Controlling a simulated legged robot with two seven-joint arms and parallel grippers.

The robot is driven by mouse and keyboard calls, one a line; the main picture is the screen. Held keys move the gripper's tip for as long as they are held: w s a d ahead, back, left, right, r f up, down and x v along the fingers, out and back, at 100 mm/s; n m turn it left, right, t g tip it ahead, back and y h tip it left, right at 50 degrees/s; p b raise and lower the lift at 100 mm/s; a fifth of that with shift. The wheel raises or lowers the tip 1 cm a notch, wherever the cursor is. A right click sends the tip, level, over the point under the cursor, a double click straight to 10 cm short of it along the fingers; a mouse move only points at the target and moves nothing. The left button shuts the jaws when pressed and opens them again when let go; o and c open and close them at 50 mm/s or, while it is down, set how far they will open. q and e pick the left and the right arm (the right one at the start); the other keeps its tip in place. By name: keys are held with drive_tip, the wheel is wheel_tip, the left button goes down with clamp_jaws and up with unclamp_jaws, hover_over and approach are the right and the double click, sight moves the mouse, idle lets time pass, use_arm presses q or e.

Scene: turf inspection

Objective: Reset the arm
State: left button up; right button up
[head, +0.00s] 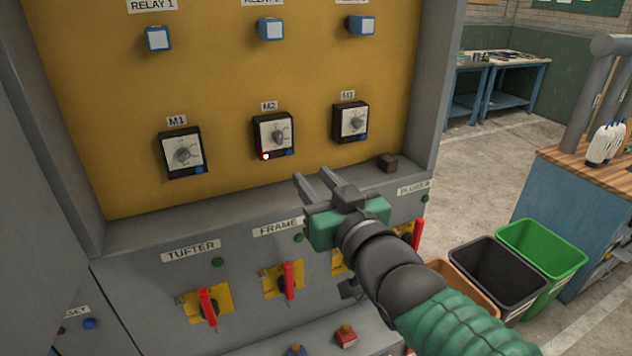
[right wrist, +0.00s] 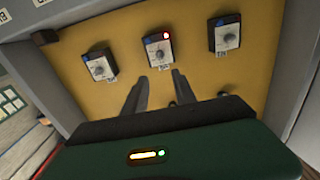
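My right gripper (head: 318,180) reaches in from the lower right in the head view, with its two fingers apart and nothing between them. It hovers in front of the control panel, below and right of the M2 dial unit (head: 273,134). In the right wrist view the open fingers (right wrist: 158,88) point at the yellow backboard (right wrist: 190,75), toward the M2 unit (right wrist: 158,50), apart from it. A red light glows on M2. The M1 (head: 182,153) and M3 (head: 351,122) units show no lit light. My left gripper is not in view.
Below are red-handled switches, TUFTER (head: 207,306) and FRAME (head: 288,280); my arm partly hides others. A brown block (head: 388,162) lies on the ledge. A blue button (head: 89,323) sits lower left. Black (head: 495,270) and green (head: 545,245) bins stand right.

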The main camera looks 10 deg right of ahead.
drive_tip(key=s+d+f+m+g+h+p, duration=0.1)
drive_tip(key=d+f+g+h, duration=0.2)
drive_tip(key=f, duration=0.8)
drive_tip(key=s+d+f+m+g+h+p, duration=0.15)
drive_tip(key=d+f+g, duration=0.35)
drive_tip(key=f, duration=0.5)
drive_tip(key=s+d+f+g+p, duration=0.1)
drive_tip(key=s+d+f+g, duration=0.2)
drive_tip(key=s+f, duration=0.4)
drive_tip(key=s+d+f+g+h+p, duration=0.1)
drive_tip(key=s+d+f+g, duration=0.2)
drive_tip(key=s+f, duration=0.5)
drive_tip(key=shift+s+m+g, duration=0.3)
drive_tip(key=shift+s+m, duration=0.15)
drive_tip(key=shift+s, duration=0.2)
drive_tip(key=shift+w, duration=0.1)
